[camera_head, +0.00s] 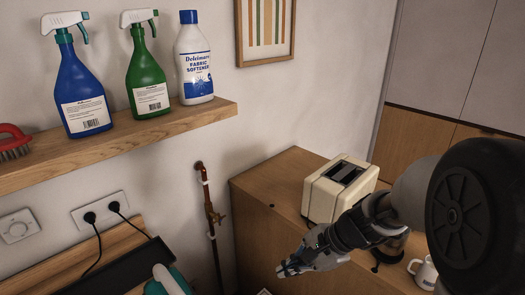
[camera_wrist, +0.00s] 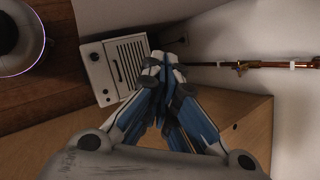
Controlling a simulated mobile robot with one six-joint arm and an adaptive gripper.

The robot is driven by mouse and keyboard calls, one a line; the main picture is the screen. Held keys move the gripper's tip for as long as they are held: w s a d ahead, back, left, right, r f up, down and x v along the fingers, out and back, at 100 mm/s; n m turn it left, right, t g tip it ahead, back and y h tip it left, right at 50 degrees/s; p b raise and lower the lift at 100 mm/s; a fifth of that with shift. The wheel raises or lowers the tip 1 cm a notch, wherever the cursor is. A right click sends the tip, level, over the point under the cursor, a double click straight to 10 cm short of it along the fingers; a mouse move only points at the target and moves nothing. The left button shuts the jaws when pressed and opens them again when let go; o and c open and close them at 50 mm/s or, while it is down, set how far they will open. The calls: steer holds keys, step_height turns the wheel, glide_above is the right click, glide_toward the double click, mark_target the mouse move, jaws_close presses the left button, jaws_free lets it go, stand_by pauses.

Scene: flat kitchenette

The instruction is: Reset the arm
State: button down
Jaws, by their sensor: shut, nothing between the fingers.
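My gripper (camera_head: 284,270) is at the lower middle of the head view, at the end of my arm, which reaches in from the right. It is in the air in front of the wooden cabinet, left of the cream toaster. In the wrist view my gripper (camera_wrist: 163,60) has its fingertips together, with nothing between them.
The cream toaster (camera_head: 337,190) stands on the wooden cabinet (camera_head: 262,180). A white mug (camera_head: 425,272) is near my arm. A wall shelf (camera_head: 125,142) holds a blue spray bottle (camera_head: 82,90), a green spray bottle (camera_head: 146,75) and fabric softener (camera_head: 194,65). A copper pipe (camera_head: 211,215) runs down the wall.

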steer(key=s+d+r+n+t+h, duration=0.1)
steer(key=s+d+r+n+h, duration=0.1)
steer(key=s, duration=0.5)
steer(key=s+d+r+n+t+h, duration=0.1)
steer(key=s+d+r+n+h, duration=0.1)
steer(key=s+r+n, duration=0.3)
steer(key=s+d+r+n+h, duration=0.3)
steer(key=s+n, duration=0.3)
steer(key=s, duration=0.2)
steer(key=shift+s+d+r+t, duration=0.2)
steer(key=shift+s+r+t, duration=0.15)
steer(key=shift+r, duration=0.25)
